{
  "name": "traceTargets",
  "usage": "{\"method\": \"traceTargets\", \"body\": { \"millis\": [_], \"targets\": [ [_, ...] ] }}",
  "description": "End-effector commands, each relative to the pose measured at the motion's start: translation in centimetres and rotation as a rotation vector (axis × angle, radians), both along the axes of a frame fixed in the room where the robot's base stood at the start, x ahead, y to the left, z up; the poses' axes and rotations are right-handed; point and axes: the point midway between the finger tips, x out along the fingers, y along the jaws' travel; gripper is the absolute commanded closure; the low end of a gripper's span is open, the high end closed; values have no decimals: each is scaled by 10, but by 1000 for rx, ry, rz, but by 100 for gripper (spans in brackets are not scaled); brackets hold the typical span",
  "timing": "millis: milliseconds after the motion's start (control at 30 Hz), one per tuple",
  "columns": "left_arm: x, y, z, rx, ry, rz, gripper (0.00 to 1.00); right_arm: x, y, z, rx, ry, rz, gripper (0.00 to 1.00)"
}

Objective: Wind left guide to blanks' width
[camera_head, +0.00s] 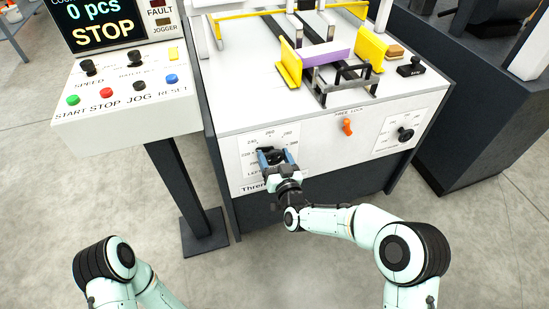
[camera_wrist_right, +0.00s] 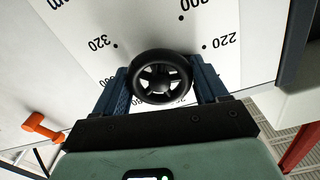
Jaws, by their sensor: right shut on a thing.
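In the head view the gripper mostly hides the wheel. The yellow left guide (camera_head: 289,66) stands on the machine top beside the purple-fronted blanks (camera_head: 325,54). A yellow right guide (camera_head: 371,48) stands on their other side. Part of my left arm shows at lower left; its gripper is out of view.
An orange lever (camera_head: 347,126) under the free/lock label is right of the dial. A smaller black knob (camera_head: 405,134) sits on the right-hand scale. The control panel (camera_head: 125,90) with several buttons stands at left, its display reading STOP. Open floor lies in front.

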Motion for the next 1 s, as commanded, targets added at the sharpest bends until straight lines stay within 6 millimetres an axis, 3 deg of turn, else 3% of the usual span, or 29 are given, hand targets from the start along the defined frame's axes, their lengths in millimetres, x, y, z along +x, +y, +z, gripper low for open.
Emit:
{"method": "traceTargets", "body": {
  "millis": [467, 1000],
  "targets": [
    [-3, 0, -2, -1, 10, 1, 57, 0, 0, 2, -430, -142, -2, 58],
    [8, -1, 7, 0, -25, -2, 57, 0, 1, 2, -880, -289, -3, 58]
  ]
}}
